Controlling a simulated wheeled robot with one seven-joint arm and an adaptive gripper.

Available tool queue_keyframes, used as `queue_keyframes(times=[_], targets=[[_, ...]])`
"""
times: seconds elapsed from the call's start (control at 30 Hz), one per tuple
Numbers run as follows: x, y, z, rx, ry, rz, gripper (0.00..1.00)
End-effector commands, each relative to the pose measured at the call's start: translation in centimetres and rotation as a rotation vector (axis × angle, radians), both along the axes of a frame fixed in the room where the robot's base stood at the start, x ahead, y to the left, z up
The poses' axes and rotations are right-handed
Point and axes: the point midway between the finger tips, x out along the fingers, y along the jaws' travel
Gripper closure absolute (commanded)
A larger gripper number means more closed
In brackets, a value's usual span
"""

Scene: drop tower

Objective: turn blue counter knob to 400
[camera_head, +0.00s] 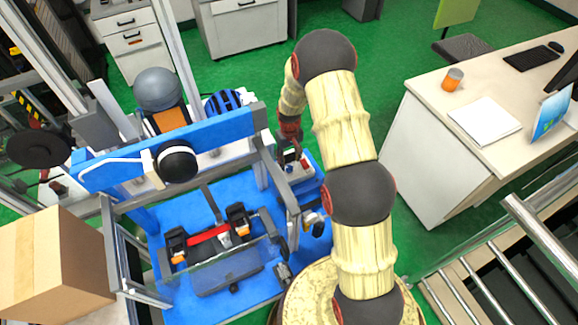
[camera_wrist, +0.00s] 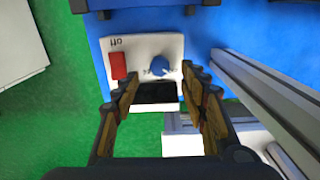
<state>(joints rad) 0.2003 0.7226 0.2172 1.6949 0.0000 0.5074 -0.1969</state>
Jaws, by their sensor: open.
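The blue counter knob (camera_wrist: 160,66) sits on a white control panel (camera_wrist: 146,47) in the wrist view, right of a red switch (camera_wrist: 118,66) and above a dark display (camera_wrist: 154,95). Markings around the knob are too small to read, so its setting cannot be told. My gripper (camera_wrist: 158,88) is open and empty. Its two fingers reach toward the panel from below, one on each side, with the knob between them but apart from them.
A blue drop tower frame (camera_head: 180,148) stands left of my arm. In the wrist view, a metal rail (camera_wrist: 275,95) runs close to the right finger. A white desk (camera_head: 470,125) is at the right, a cardboard box (camera_head: 50,262) at the left. Green floor is free behind the gripper.

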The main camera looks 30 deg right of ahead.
Motion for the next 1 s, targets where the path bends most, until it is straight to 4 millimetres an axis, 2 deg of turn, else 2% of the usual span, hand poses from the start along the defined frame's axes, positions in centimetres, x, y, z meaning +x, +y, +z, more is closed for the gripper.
queue_keyframes(times=[0.03,0.1,0.3,0.67,1.0], targets=[[-0.1,0.0,-1.2,0.0,0.002,0.0,0.57],[-0.1,0.0,-2.2,0.0,0.002,0.0,0.57],[0.0,0.0,-4.3,0.0,0.0,0.0,0.57],[0.0,0.0,-4.8,0.0,-0.001,0.0,0.57],[0.0,0.0,-4.8,0.0,-0.001,0.0,0.75]])
